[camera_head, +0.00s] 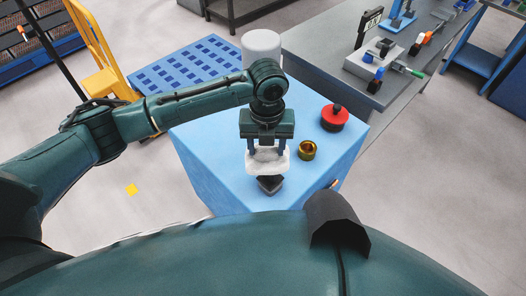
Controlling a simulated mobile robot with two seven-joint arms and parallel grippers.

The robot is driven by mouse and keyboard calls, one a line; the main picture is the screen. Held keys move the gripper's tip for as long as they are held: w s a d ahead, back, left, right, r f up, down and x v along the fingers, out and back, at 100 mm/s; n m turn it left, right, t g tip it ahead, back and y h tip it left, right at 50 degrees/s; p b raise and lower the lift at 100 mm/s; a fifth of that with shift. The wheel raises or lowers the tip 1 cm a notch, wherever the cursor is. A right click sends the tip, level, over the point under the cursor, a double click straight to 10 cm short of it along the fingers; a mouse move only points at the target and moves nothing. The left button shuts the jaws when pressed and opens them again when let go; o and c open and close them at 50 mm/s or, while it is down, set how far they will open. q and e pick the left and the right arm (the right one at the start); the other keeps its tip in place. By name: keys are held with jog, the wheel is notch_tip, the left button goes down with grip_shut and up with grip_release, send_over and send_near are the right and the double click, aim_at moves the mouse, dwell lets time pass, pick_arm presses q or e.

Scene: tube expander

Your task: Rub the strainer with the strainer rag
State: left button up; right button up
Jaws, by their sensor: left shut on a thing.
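My left gripper (267,150) points down over the blue table (215,175), its fingers shut on a white cloth, which I take as the strainer rag (269,163). A small dark grey piece (270,186) shows just below the rag, near the table's front. It may be the strainer, but the rag hides its upper part. I cannot tell whether the rag touches it. A brass-coloured ring-shaped part (307,151) stands to the right of the gripper. My right gripper is out of view.
A red round part with a dark knob (334,119) stands at the table's right. A white cylinder (262,46) is behind my arm, beside a blue slotted surface (190,68). A grey workbench (330,48) with tools is at the back right. The table's left front is bare.

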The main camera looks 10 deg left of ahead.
pick_arm(q)
jog(key=shift+r, duration=0.95)
